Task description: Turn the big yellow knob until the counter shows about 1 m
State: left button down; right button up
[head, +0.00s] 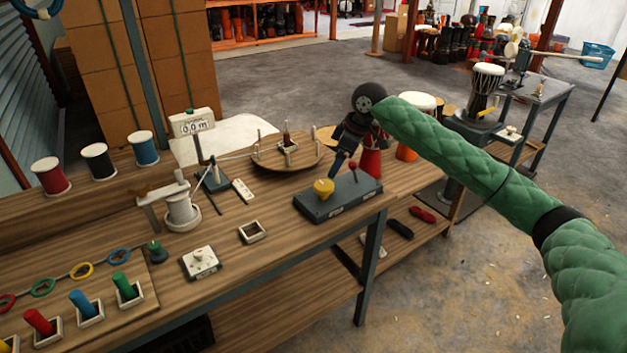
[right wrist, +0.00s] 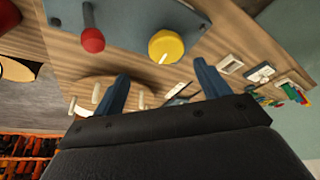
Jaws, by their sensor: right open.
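The big yellow knob (head: 324,187) sits on a dark grey control box (head: 340,204) near the table's front right edge. A red-topped lever (head: 352,166) stands on the same box. The counter (head: 193,124) is a white display on a post at the back, reading about 0.0 m. My right gripper (head: 338,165) is above and behind the box, close to the knob but apart from it. In the right wrist view my open, empty fingers (right wrist: 160,90) have the yellow knob (right wrist: 166,46) beyond them, between their directions, with the red ball (right wrist: 92,40) to the left. My left gripper is out of view.
A round wooden turntable (head: 288,158) with upright pegs is behind the box. A white spool (head: 181,210) on a stand, a small square frame (head: 253,232) and a white switch plate (head: 200,262) are to the left. Red and orange drums stand behind my right arm.

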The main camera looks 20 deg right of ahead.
aim_at(324, 184)
jog(key=shift+n, duration=0.5)
jog(key=x, duration=0.4)
jog(key=s+p+x, duration=0.1)
jog(key=x, duration=0.1)
jog(key=shift+w+a+f, duration=0.1)
jog(key=shift+a+f, duration=0.1)
jog(key=shift+a, duration=0.15)
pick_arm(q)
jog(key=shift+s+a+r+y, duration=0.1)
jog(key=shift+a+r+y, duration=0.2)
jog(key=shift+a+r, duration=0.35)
pick_arm(e)
jog(key=shift+a+f+y, duration=0.2)
jog(key=shift+f+y, duration=0.1)
jog(key=shift+f, duration=0.2)
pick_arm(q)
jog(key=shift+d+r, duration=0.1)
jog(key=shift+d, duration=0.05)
pick_arm(e)
jog(key=shift+w, duration=0.1)
jog(key=c, duration=0.9)
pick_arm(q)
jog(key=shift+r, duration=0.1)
pick_arm(e)
jog(key=shift+c, duration=0.3)
